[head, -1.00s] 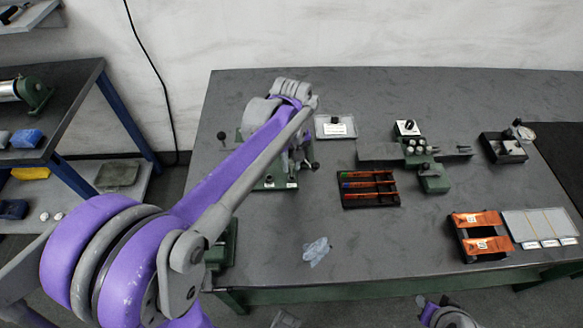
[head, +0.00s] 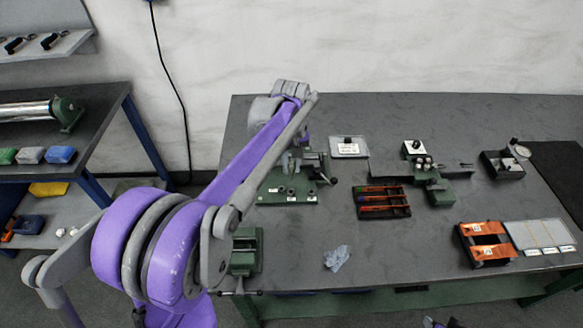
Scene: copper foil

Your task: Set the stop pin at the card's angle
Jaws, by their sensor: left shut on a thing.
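A green bench fixture (head: 292,190) with a dark lever and knob stands at the table's left part. My left gripper (head: 300,152) is over this fixture, mostly hidden behind my own purple arm. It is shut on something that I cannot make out. The stop pin cannot be picked out, and the fixture's far side is covered by the arm. A pale card (head: 348,148) lies in a grey holder just right of the fixture; its writing is too small to read.
A dark tray with orange and coloured strips (head: 383,202) lies to the right. Beyond it stands a green tool (head: 430,180). A green vise (head: 245,252) sits at the front left edge, with a crumpled pale cloth (head: 336,258) to its right. Bare tabletop lies between.

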